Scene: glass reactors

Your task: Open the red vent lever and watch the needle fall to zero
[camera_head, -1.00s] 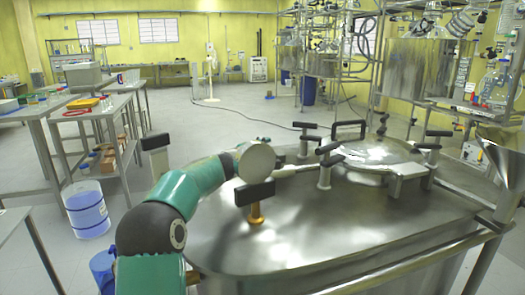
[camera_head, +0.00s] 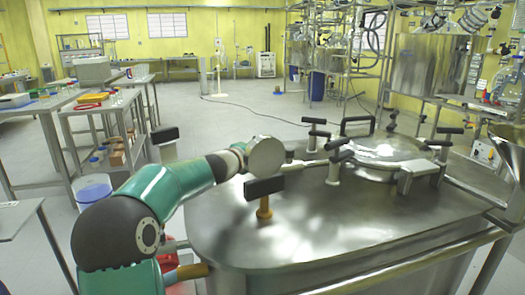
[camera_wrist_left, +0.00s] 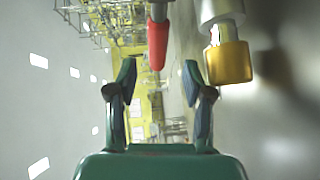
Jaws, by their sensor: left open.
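In the left wrist view, a red-tipped lever (camera_wrist_left: 157,45) hangs from the top edge on a grey stem. My left gripper (camera_wrist_left: 159,68) is open and empty, with its two teal fingers apart. The red tip appears in line with the gap between the fingertips; I cannot tell the distance. In the head view my left arm reaches over the left edge of the steel vessel, and its gripper is not visible there. Red parts (camera_head: 180,288) show low beside the arm, partly hidden. No gauge needle can be made out. My right gripper is not in view.
A brass fitting (camera_wrist_left: 228,62) is close to the right finger in the wrist view. The steel vessel (camera_head: 300,225) has black-handled clamps (camera_head: 338,165) and a black-topped brass valve (camera_head: 264,195). A white bucket (camera_head: 93,192) and benches stand left.

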